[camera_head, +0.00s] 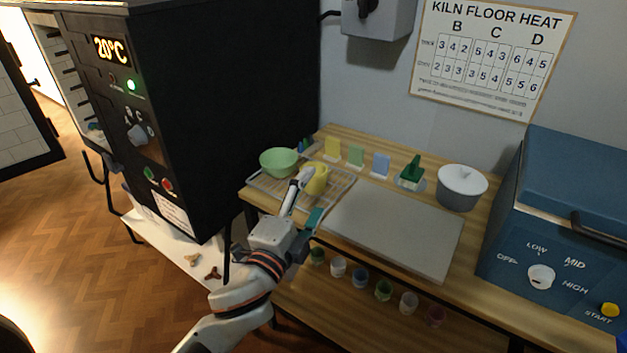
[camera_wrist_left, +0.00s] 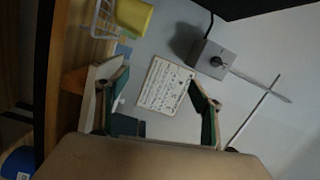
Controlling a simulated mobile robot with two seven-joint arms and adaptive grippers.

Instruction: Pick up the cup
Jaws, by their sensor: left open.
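The yellow cup (camera_head: 316,180) stands on a wire rack (camera_head: 339,192) at the left part of the wooden bench. My left gripper (camera_head: 305,201) is just in front of the cup, and one finger overlaps the cup's left side in the head view. In the left wrist view the cup (camera_wrist_left: 133,16) is at the top left, outside the space between the fingers. The left gripper (camera_wrist_left: 157,98) is open there, with nothing between its fingers. I cannot tell whether a finger touches the cup. My right gripper is in neither view.
A green bowl (camera_head: 279,161) sits left of the cup. A grey board (camera_head: 395,225) lies bare to the right. The black kiln (camera_head: 220,100) bounds the left.

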